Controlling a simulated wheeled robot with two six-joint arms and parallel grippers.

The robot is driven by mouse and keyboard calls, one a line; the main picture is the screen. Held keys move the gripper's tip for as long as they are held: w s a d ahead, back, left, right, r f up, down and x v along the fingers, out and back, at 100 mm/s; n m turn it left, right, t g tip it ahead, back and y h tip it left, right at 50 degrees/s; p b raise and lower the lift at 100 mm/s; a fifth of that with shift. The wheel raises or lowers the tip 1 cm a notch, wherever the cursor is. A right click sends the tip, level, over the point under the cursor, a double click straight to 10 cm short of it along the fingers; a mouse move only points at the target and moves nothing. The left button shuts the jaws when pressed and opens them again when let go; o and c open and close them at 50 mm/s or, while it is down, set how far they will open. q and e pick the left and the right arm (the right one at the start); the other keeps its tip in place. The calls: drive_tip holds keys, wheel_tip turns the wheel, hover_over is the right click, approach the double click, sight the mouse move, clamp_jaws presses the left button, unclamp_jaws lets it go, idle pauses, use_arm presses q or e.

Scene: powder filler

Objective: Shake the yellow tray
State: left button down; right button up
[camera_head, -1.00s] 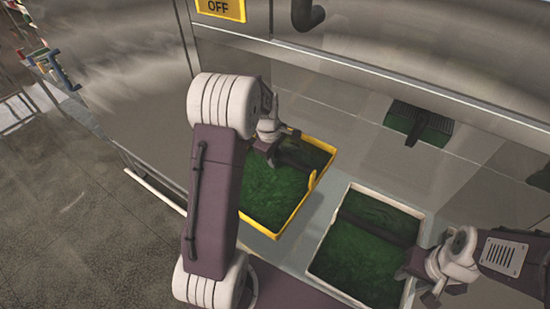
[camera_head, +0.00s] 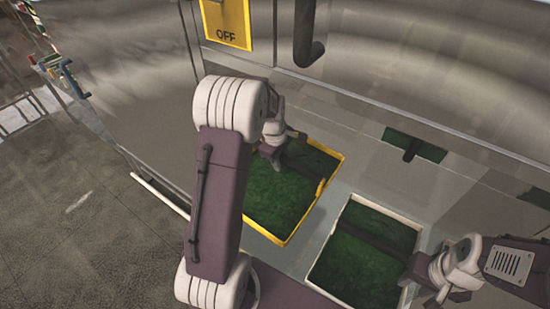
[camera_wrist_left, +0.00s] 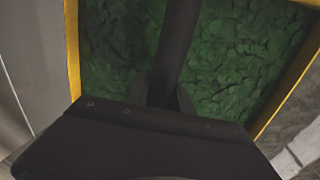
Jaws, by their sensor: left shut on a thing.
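The yellow-rimmed tray (camera_head: 322,197), filled with green clumpy material, is in the middle of the head view. In the left wrist view its yellow rim (camera_wrist_left: 73,50) runs along both sides. A dark bar crosses the tray. My left gripper (camera_head: 277,157) is over the tray's far left part, shut on this bar; in the left wrist view the fingers (camera_wrist_left: 165,98) sit around the bar (camera_wrist_left: 178,45). My right gripper (camera_head: 428,292) is low beside the white tray's right edge; its jaw opening is unclear.
A white-rimmed tray (camera_head: 332,228) with green material and a dark bar lies close right of the yellow one. A metal machine wall with a yellow OFF sign (camera_head: 226,22) and dark handle (camera_head: 308,40) rises behind. Grey floor (camera_head: 80,210) is at left.

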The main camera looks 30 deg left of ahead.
use_arm(q)
drive_tip(key=a, duration=0.6)
drive_tip(key=shift+r, duration=0.15)
drive_tip(key=d, duration=0.5)
drive_tip(key=shift+d, duration=0.1)
